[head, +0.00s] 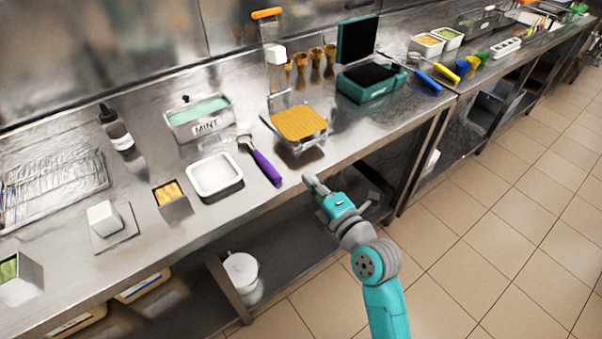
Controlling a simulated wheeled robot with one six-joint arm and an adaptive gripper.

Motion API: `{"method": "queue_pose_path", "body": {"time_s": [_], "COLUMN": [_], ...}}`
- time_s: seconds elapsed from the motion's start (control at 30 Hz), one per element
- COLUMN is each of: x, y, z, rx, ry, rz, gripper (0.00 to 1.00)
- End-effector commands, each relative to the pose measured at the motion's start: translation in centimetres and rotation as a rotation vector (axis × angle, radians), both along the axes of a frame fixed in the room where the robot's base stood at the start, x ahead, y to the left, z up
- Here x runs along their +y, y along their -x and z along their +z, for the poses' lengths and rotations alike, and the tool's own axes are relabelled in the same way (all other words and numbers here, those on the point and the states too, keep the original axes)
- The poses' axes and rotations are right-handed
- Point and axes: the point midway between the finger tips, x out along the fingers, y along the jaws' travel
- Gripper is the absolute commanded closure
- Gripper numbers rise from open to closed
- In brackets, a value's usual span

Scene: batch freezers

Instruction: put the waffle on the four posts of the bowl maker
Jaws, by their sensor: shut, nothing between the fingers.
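The waffle (299,122) is a flat golden-yellow square. It lies roughly level on top of the bowl maker (292,148), a metal device on the steel counter with an orange-handled lever (267,14) rising behind it. The four posts are too small or hidden to make out, so I cannot tell how the waffle meets each one. My gripper (309,180) is shut and empty, in front of the counter's front edge and below the waffle in the picture, apart from it.
A purple-handled scoop (262,164) and a white tub (214,177) lie left of the bowl maker. A mint container (199,120) stands behind them. A teal waffle iron (365,81) stands open to the right, near several cones (316,60). The floor aisle at the right is clear.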

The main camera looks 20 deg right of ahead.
Motion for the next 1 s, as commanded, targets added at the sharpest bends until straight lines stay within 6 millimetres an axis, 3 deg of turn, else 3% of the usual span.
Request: {"method": "queue_pose_path", "body": {"time_s": [0.43, 0.5, 0.7, 1.0], "x": [2.0, 1.3, 0.2, -0.1], "y": [-8.0, -9.0, -10.8, -11.3], "z": [0.1, 0.0, 0.0, 0.0], "rx": [-0.002, -0.001, 0.000, 0.000], "ry": [0.000, 0.000, -0.001, 0.001], "rz": [0.002, -0.001, 0.000, 0.001], "gripper": [1.00, 1.00, 1.00, 1.00]}}
